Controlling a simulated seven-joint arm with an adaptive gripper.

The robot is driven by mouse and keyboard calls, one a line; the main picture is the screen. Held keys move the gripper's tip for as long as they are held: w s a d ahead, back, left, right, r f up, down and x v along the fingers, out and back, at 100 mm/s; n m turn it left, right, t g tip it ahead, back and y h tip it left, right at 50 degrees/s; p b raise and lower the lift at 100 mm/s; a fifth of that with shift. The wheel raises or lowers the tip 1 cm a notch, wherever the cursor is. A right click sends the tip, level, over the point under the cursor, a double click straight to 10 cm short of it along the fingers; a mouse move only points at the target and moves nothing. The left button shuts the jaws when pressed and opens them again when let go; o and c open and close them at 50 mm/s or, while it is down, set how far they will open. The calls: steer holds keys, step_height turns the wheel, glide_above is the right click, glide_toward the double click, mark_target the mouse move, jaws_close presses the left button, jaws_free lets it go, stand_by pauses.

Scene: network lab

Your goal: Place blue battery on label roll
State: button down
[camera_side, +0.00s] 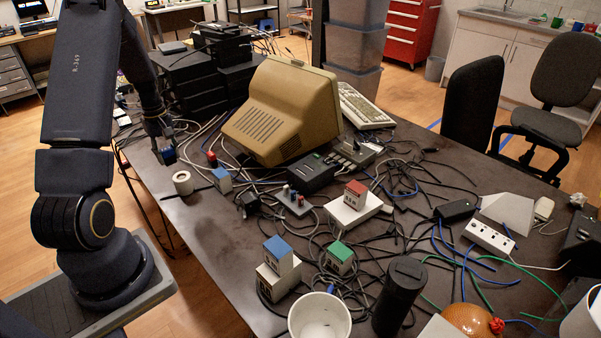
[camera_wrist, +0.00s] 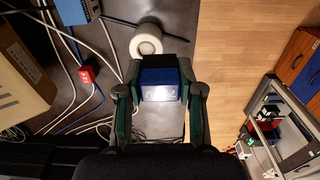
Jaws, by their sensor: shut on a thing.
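My gripper (camera_side: 163,143) is above the left end of the table in the side view. It is shut on a blue battery (camera_side: 168,156), a small block with a blue top and a pale side. In the wrist view, the battery (camera_wrist: 160,76) sits between the two fingers of my gripper (camera_wrist: 161,88). The label roll (camera_side: 182,183) is a white ring on the table near its left edge, below and slightly right of the held battery. In the wrist view, the roll (camera_wrist: 147,42) shows just beyond the battery, apart from it in the picture.
Another blue-and-white block (camera_side: 222,180) stands right of the roll. A thin black rod lies by the roll. A red block (camera_side: 212,159), a beige monitor (camera_side: 284,112) and many cables fill the table to the right. The table edge is close on the left.

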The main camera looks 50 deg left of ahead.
glide_above(181, 176)
step_height(181, 176, down, 5)
steer(key=shift+d+r, duration=0.1)
steer(key=shift+r, duration=0.05)
steer(key=shift+f, duration=1.5)
steer(key=shift+f, duration=0.2)
steer(key=c, duration=0.7)
jaws_free()
